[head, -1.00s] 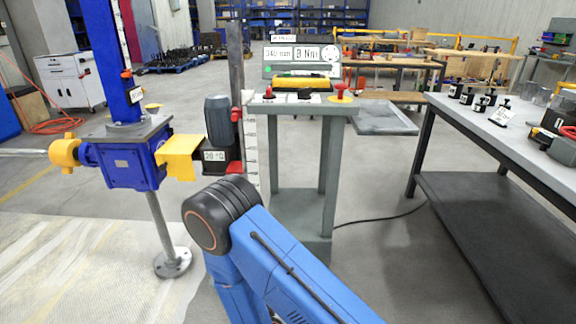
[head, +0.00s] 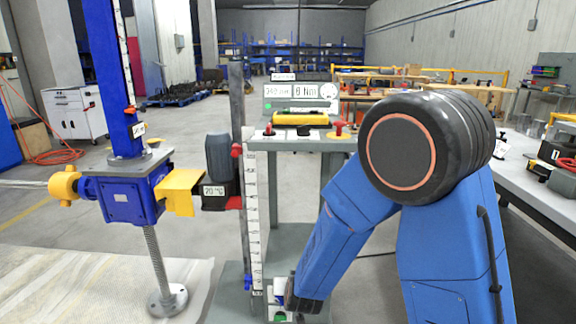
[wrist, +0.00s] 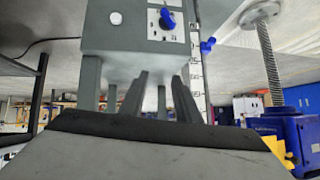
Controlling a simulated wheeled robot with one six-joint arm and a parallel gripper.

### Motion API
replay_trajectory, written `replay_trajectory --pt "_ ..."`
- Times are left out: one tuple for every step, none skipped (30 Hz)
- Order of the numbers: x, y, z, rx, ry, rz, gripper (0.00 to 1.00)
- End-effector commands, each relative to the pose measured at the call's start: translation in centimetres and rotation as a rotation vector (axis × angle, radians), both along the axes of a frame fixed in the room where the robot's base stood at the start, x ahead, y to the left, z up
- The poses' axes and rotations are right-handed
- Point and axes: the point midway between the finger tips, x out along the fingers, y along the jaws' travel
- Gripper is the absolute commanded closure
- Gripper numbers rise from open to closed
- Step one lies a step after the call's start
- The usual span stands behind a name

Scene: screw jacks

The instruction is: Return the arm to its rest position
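My blue arm (head: 350,215) stands in the right half of the head view. Its large black joint (head: 415,145) is raised high, and a forearm slopes down left toward the foot of the grey test stand (head: 285,238). My gripper is not clearly seen in the head view. In the wrist view, which looks upside down, two grey fingers (wrist: 160,78) stand apart with nothing seen between them, so my gripper looks open. Beyond them is a grey box (wrist: 110,38) with a blue knob (wrist: 167,18).
A workbench (head: 520,185) is at right, partly hidden by my arm.

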Motion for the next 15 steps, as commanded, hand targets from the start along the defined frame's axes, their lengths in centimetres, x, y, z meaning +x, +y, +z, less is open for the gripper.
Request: replay_trajectory --pt "0.0 -0.7 1.4 0.016 0.01 0.003 0.7" --pt "-0.2 -1.0 2.1 0.024 0.018 0.008 0.7" --pt "-0.4 -1.4 3.0 0.034 0.031 0.015 0.7" --pt "-0.6 -1.8 3.6 0.04 0.04 0.02 0.7" --pt "-0.8 -2.1 4.3 0.047 0.049 0.024 0.7" --pt "-1.0 -2.6 5.1 0.053 0.06 0.032 0.7" --pt "-1.3 -3.0 5.7 0.058 0.069 0.036 0.7" --pt "-1.6 -3.4 6.4 0.063 0.078 0.042 0.7" --pt "-1.9 -3.9 7.2 0.068 0.088 0.049 0.7" --pt "-2.2 -4.4 7.8 0.072 0.097 0.054 0.7" --pt "-2.5 -4.7 8.4 0.074 0.105 0.059 0.7" --pt "-3.0 -5.3 9.3 0.077 0.115 0.065 0.7" --pt "-3.4 -5.8 9.9 0.079 0.122 0.069 0.7" --pt "-3.8 -6.2 10.4 0.081 0.131 0.075 0.7" --pt "-4.3 -6.9 11.2 0.081 0.14 0.079 0.7"
